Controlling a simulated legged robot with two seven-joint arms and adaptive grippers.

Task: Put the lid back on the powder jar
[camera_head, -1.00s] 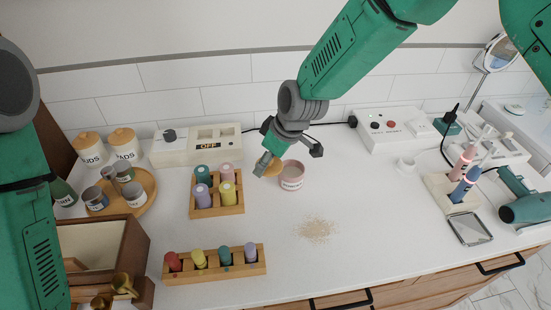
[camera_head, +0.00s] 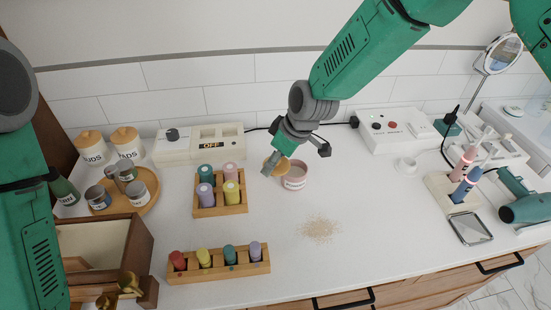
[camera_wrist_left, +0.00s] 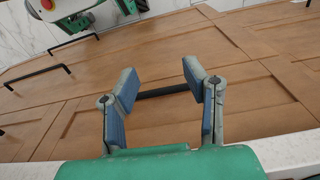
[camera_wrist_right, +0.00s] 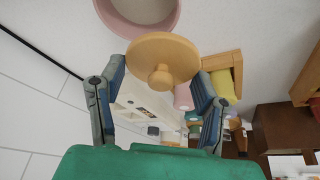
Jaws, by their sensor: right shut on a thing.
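The pink powder jar (camera_head: 294,177) stands upright and open on the white counter; its rim also shows at the top of the right wrist view (camera_wrist_right: 172,22). My right gripper (camera_head: 272,163) is shut on the round wooden lid (camera_wrist_right: 150,50), whose knob faces the wrist camera. In the head view the lid (camera_head: 281,166) is just left of the jar, overlapping its edge in the picture; whether they touch I cannot tell. My left gripper (camera_wrist_left: 155,85) is open and empty in front of the wooden cabinet fronts.
Spilled powder (camera_head: 319,229) lies right of and nearer than the jar. Wooden racks of coloured bottles (camera_head: 220,211) (camera_head: 220,266) stand to the left. A white switch box (camera_head: 395,127) is behind right. A mirror tile (camera_head: 470,229) lies at right. Counter between is clear.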

